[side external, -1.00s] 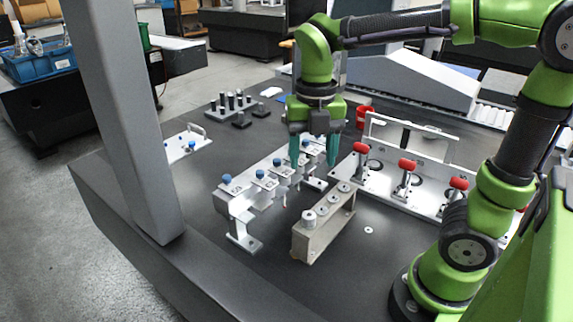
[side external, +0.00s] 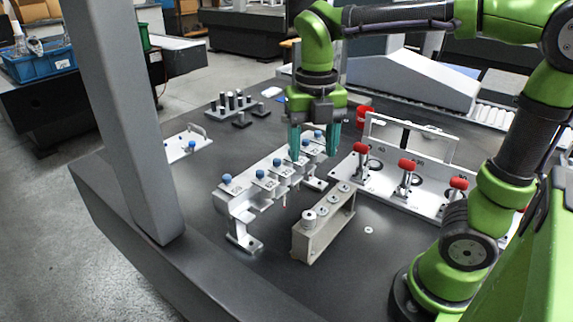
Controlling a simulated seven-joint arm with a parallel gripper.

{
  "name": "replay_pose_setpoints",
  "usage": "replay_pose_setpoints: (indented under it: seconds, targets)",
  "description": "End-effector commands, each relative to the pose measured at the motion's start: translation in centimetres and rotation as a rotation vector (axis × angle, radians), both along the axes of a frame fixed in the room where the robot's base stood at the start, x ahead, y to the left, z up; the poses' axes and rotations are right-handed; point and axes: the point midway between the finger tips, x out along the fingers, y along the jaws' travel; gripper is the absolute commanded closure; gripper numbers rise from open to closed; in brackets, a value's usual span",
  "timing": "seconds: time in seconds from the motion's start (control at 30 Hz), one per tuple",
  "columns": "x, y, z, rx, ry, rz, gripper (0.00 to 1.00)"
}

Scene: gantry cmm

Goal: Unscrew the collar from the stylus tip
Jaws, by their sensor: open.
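My gripper (side external: 314,157) has two teal fingers pointing down, spread apart over the far part of a silver rack (side external: 246,200). A blue-topped piece (side external: 317,134) shows between the fingers; I see nothing clamped. Several blue-topped pieces stand along the rack, including one at the near end (side external: 226,178). A thin stylus with a red tip (side external: 284,205) hangs below the rack's right edge, nearer the camera than the fingers. I cannot tell which small part is the collar. The fingers partly hide the rack's far end.
A beige block (side external: 306,243) with round grey parts on top stands right of the rack. A white fixture (side external: 433,204) with red-handled clamps (side external: 407,164) stands further right. A grey column (side external: 125,130) rises at left. Dark pegs (side external: 231,101) stand behind. The front-left table is clear.

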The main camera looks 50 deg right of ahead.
Motion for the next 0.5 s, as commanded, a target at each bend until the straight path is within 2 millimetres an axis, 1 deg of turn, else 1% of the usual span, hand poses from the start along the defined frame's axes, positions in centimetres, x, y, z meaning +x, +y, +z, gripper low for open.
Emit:
replay_pose_setpoints:
  seconds: [0.5]
  targets:
    - [-0.1, 0.0, -10.0, 0.000, 0.006, -0.003, 0.39]
